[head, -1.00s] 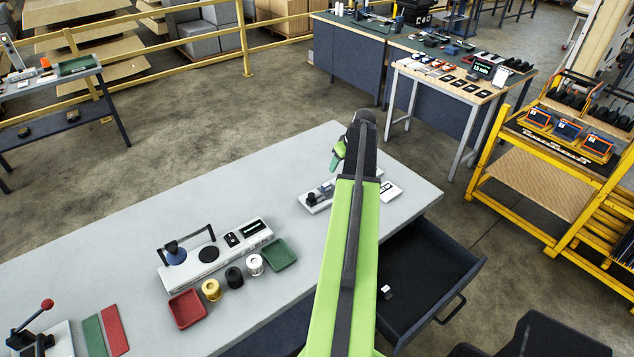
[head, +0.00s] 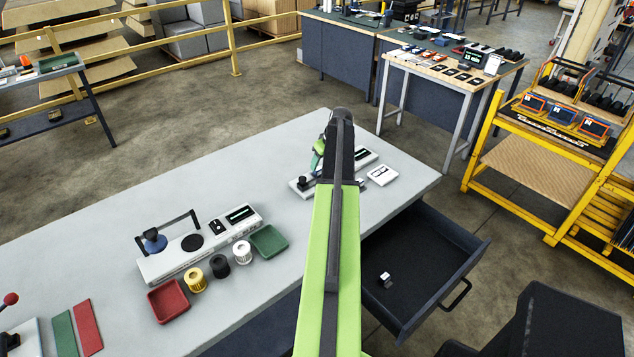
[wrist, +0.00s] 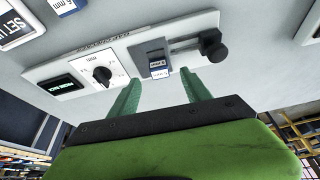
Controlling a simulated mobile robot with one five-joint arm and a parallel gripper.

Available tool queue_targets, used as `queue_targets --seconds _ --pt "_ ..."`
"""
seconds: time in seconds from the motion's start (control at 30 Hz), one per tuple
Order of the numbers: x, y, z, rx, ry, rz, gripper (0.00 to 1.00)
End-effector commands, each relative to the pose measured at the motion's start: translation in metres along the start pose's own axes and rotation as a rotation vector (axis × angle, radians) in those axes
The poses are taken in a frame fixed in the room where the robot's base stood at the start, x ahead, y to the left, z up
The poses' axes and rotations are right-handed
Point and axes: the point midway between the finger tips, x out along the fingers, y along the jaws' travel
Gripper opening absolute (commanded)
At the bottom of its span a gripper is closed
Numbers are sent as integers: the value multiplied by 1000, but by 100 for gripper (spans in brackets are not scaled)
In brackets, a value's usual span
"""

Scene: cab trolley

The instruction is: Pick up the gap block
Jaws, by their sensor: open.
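A grey-blue block with a small white label (wrist: 157,64) sits on the pale gauge fixture (wrist: 125,62), between its dial and its black knob (wrist: 213,46). It looks like the gap block, though its label is too small to read. Another blue-labelled piece marked "6 mm" (wrist: 66,5) shows at the top left edge. My gripper (wrist: 160,78) is open and empty, its green fingers apart and pointing at the grey-blue block. I cannot tell whether they touch it. In the head view my arm partly hides the fixture (head: 301,186).
A white card (head: 382,175) lies right of the fixture. An open dark drawer (head: 452,262) holds a small white piece (head: 386,279). Left on the bench (head: 90,240) are a second fixture (head: 165,262), a red tray (head: 168,300), a green tray (head: 269,241) and spools.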

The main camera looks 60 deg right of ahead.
Motion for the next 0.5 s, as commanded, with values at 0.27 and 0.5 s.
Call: queue_targets --seconds 0.27,0.5 --pt "28 1 0 -1 0 0 56" --pt "52 1 -1 0 0 0 56"
